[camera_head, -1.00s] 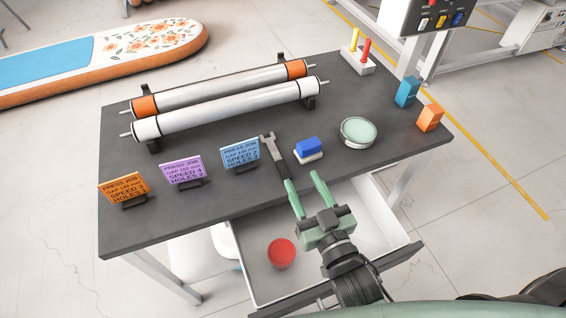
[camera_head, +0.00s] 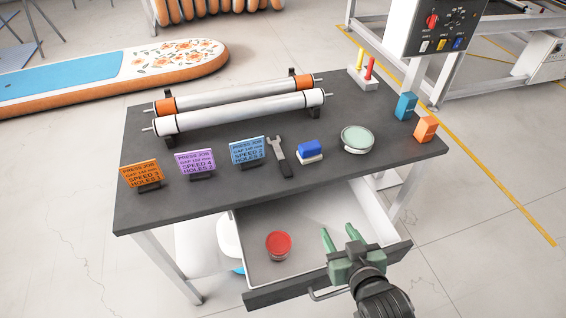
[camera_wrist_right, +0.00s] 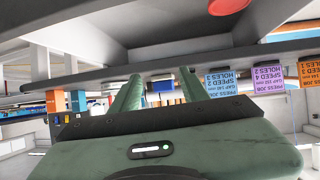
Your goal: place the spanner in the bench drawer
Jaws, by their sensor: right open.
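The grey spanner (camera_head: 279,157) lies on the dark bench top, between the blue sign and the blue-and-white block, with its open jaw pointing to the back. The bench drawer (camera_head: 256,220) is pulled out at the front of the bench and holds a red-lidded jar (camera_head: 278,245). My right gripper (camera_head: 342,233) is open and empty at the drawer's front right part, apart from the spanner. Its green fingers also show in the right wrist view (camera_wrist_right: 147,92), where I cannot make out the spanner. My left gripper is out of view.
Orange (camera_head: 140,174), purple (camera_head: 197,162) and blue (camera_head: 248,151) signs stand along the bench front. The blue-and-white block (camera_head: 310,151) and a round pale-green-topped dish (camera_head: 357,138) are right of the spanner. Two rollers (camera_head: 240,108) lie behind. The drawer has free floor around the jar.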

